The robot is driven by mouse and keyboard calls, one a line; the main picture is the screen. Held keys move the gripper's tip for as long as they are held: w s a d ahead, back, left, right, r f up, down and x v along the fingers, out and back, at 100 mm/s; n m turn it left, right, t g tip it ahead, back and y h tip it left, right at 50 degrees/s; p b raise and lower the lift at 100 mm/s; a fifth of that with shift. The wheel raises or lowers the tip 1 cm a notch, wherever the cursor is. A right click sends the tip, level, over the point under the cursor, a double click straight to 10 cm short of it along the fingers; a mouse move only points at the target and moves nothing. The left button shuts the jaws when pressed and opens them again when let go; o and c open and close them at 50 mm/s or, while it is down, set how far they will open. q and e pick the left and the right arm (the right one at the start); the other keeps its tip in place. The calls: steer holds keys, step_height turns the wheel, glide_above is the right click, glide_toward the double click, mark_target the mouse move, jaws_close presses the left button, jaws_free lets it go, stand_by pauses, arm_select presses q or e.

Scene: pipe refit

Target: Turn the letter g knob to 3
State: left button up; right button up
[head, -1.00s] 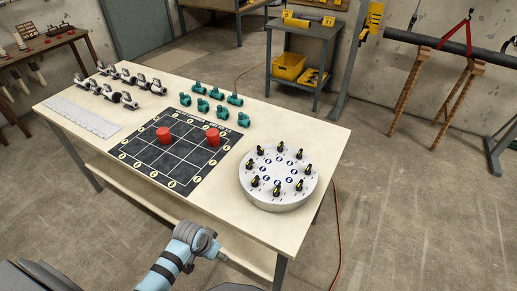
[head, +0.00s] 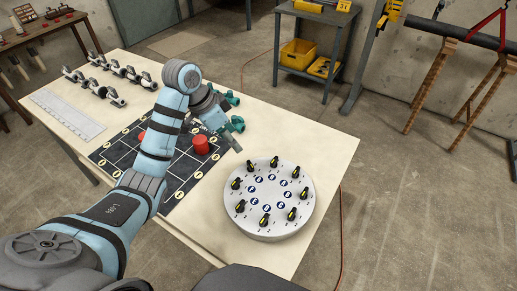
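A round white dial plate (head: 268,222) stands on the table, with several black-and-yellow knobs around its rim. One knob (head: 275,162) is at its far side and another (head: 240,206) at its left. Blue round marks sit inside the ring; letters and numbers are too small to read, so I cannot tell which knob is g. My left gripper (head: 233,143) is above the table, up and left of the plate, apart from every knob. It is small and angled away, so its opening is unclear. My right gripper is not in view.
The table (head: 310,145) is bare right of the plate. A dark grid board (head: 186,172) with a red cylinder (head: 200,145) lies under my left arm. Teal pipe fittings (head: 236,124) are close behind the gripper. Metal clamp parts (head: 110,92) and a white strip (head: 68,113) are at left.

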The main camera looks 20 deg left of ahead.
arm_select(q)
steer(key=b, duration=0.2)
glide_above(250, 163)
steer(key=s+a, duration=0.1)
steer(key=s, duration=0.2)
step_height(250, 163, down, 8)
steer(key=shift+a+r, duration=0.1)
steer(key=shift+r, duration=0.15)
steer(key=x, duration=0.2)
steer(key=w+x, duration=0.1)
steer(key=x, duration=0.2)
steer(key=shift+w+a+f+b, duration=0.1)
steer(key=shift+w+b, duration=0.05)
steer(key=shift+b, duration=0.15)
steer(key=shift+f, duration=0.2)
steer(key=shift+s+r, duration=0.2)
steer(key=shift+c, duration=0.9)
steer(key=c, duration=1)
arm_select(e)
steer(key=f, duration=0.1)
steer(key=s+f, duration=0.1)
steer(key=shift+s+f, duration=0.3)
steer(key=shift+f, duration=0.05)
